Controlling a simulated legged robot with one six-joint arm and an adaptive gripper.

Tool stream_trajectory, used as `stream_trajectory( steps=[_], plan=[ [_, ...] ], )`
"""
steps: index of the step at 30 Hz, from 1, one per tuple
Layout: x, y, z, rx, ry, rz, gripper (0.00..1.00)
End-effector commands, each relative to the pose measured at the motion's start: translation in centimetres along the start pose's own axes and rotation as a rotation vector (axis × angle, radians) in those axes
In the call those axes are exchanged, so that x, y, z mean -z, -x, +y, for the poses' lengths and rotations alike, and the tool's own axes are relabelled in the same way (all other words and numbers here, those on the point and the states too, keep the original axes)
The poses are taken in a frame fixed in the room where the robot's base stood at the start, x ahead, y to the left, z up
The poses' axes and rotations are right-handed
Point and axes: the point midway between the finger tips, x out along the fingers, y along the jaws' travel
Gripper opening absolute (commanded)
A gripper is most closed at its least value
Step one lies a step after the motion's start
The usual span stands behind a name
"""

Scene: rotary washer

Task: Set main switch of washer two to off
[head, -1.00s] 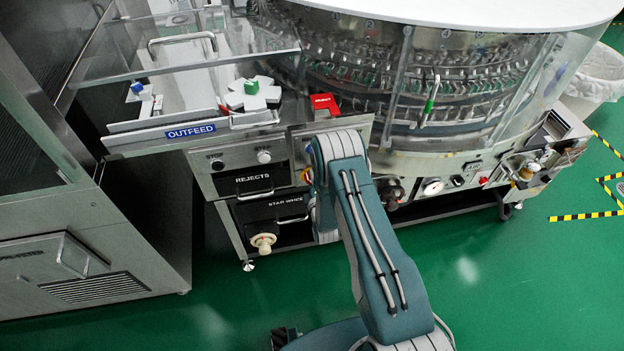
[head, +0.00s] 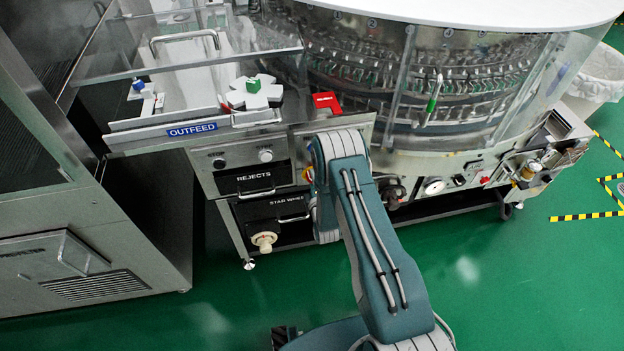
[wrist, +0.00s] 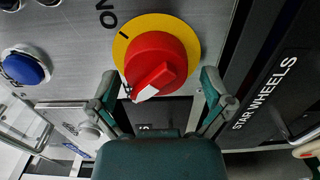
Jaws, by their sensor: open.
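The main switch is a red rotary knob (wrist: 158,62) on a round yellow plate (wrist: 124,42) in the wrist view. Its white pointer tip (wrist: 146,93) points to the lower left, away from the tick by the ON label at the upper left. No OFF label can be clearly read. My gripper (wrist: 159,76) is open, with one finger on each side of the knob's lower part in the picture. I cannot tell whether either finger touches it. In the head view a sliver of the yellow plate (head: 307,174) shows beside my arm, which hides my gripper.
A blue push button (wrist: 27,67) is left of the switch in the wrist view. The REJECTS drawer (head: 250,178) and STAR WHEELS panel (head: 268,214) are left of my arm in the head view. A pressure gauge (head: 434,186) is to the right. Green floor is free in front.

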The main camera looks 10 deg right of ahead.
Motion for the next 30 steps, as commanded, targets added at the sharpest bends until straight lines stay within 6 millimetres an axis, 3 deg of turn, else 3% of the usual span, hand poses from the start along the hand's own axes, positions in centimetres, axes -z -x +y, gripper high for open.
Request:
stream_trajectory(
  steps=[7, 21, 30],
  plan=[
    [0.0, 1.4, 0.0, 0.001, 0.000, -0.001, 1.00],
    [0.1, 10.5, -0.2, 0.004, 0.001, 0.000, 1.00],
    [0.1, 11.9, -0.1, 0.001, 0.001, 0.000, 1.00]
  ],
)
